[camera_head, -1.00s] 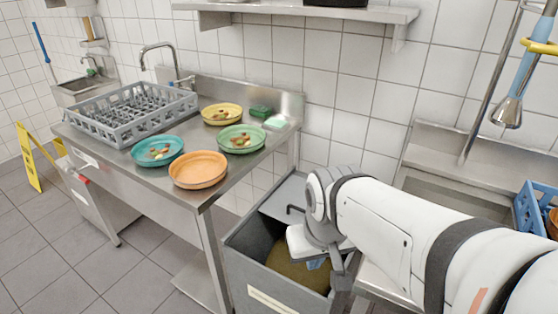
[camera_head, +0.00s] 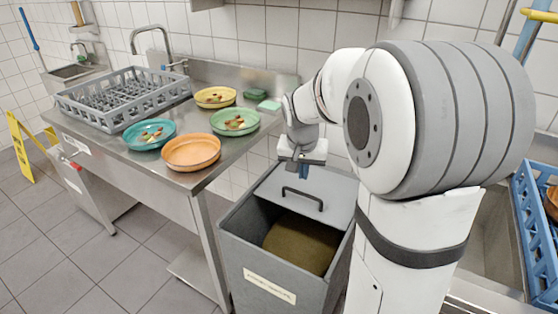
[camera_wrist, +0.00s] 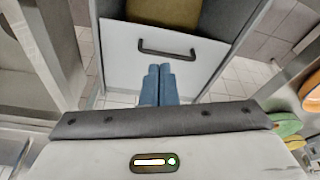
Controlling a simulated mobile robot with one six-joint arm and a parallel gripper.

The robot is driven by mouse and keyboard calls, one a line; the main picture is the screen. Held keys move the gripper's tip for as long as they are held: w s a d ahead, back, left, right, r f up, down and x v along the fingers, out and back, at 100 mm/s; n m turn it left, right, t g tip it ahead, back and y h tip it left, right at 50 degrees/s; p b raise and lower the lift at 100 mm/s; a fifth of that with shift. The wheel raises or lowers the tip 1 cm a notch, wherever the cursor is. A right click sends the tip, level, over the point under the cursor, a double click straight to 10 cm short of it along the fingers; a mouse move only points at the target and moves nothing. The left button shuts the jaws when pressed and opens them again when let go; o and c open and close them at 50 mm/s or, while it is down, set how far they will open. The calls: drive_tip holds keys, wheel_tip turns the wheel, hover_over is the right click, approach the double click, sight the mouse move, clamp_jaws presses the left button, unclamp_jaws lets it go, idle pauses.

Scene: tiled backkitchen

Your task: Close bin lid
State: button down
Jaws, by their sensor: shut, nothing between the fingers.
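The grey bin (camera_head: 240,267) stands beside the steel counter and shows its olive-brown contents (camera_head: 300,243) through the open front part of its top. Its pale grey lid (camera_head: 330,193) covers the rear part and carries a dark bar handle (camera_head: 303,197). In the wrist view the lid (camera_wrist: 125,52) and handle (camera_wrist: 166,52) face me, with the contents (camera_wrist: 165,12) beyond. My gripper (camera_head: 298,170) is above the lid's rear side, behind the handle. Its blue fingers (camera_wrist: 159,72) are together and empty, pointing toward the handle. I cannot tell whether they touch the lid.
The steel counter (camera_head: 175,184) at left holds a grey dish rack (camera_head: 125,100) and orange (camera_head: 191,152), teal (camera_head: 149,134), green (camera_head: 235,122) and yellow (camera_head: 215,97) dishes. A blue crate (camera_head: 535,235) is at far right. A tiled wall is behind the bin.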

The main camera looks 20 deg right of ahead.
drive_tip(key=w+d+f+m+h+b, duration=0.1)
drive_tip(key=w+d+f+m, duration=0.15)
drive_tip(key=w+f, duration=0.3)
drive_tip(key=w+d+f+m, duration=0.1)
drive_tip(key=w+d+f, duration=0.3)
drive_tip(key=w, duration=0.3)
approach(305, 201)
drive_tip(key=w+d+f, duration=0.4)
drive_tip(key=w+d, duration=0.1)
drive_tip(key=shift+f, duration=0.3)
drive_tip(key=s+a, duration=0.1)
drive_tip(key=s+a+r, duration=0.1)
drive_tip(key=shift+s+a+r, duration=0.1)
drive_tip(key=shift+s+a, duration=0.15)
drive_tip(key=shift+a, duration=0.05)
drive_tip(key=shift+s+a, duration=0.15)
